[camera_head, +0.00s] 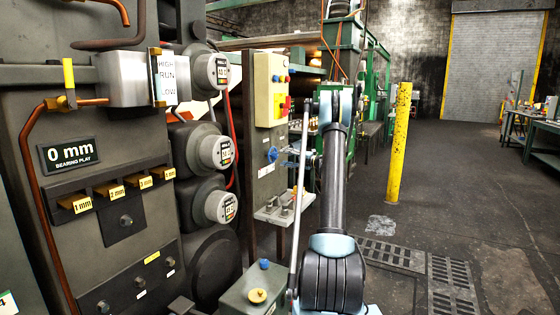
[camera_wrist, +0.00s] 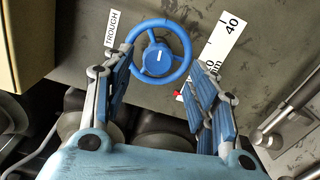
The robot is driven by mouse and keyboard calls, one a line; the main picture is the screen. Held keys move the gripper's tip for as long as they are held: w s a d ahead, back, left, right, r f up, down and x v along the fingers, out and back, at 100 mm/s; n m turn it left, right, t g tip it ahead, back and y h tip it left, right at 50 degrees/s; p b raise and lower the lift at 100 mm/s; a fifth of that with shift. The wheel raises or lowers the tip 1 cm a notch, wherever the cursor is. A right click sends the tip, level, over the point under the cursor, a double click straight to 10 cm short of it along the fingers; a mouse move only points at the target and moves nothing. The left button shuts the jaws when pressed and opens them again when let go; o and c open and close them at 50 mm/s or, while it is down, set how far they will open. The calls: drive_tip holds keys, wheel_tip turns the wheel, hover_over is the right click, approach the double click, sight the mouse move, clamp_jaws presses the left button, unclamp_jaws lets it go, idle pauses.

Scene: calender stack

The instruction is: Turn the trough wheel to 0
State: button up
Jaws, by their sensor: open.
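The trough wheel (camera_wrist: 158,57) is a blue ring with a blue hub bearing a white mark. It sits on a grey panel beside a white TROUGH label (camera_wrist: 113,29). In the head view the wheel (camera_head: 272,154) shows small on the post's panel. A white scale strip (camera_wrist: 222,43) reads 40 at its upper end; its lower figures are partly hidden by a finger. A small red pointer (camera_wrist: 178,94) shows near the strip's lower part. My gripper (camera_wrist: 158,82) is open, its blue-padded fingers on either side of the wheel's lower part. I cannot tell whether they touch it.
A yellow-faced control box (camera_head: 270,90) with coloured buttons is above the wheel. A small ledge with metal fittings (camera_head: 283,212) is below it. Several round gauges (camera_head: 215,152) are at left. A yellow post (camera_head: 399,145) stands at right, with open floor beyond.

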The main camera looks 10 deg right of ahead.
drive_tip(key=v, duration=0.7)
drive_tip(key=shift+d, duration=0.15)
drive_tip(key=shift+s, duration=0.15)
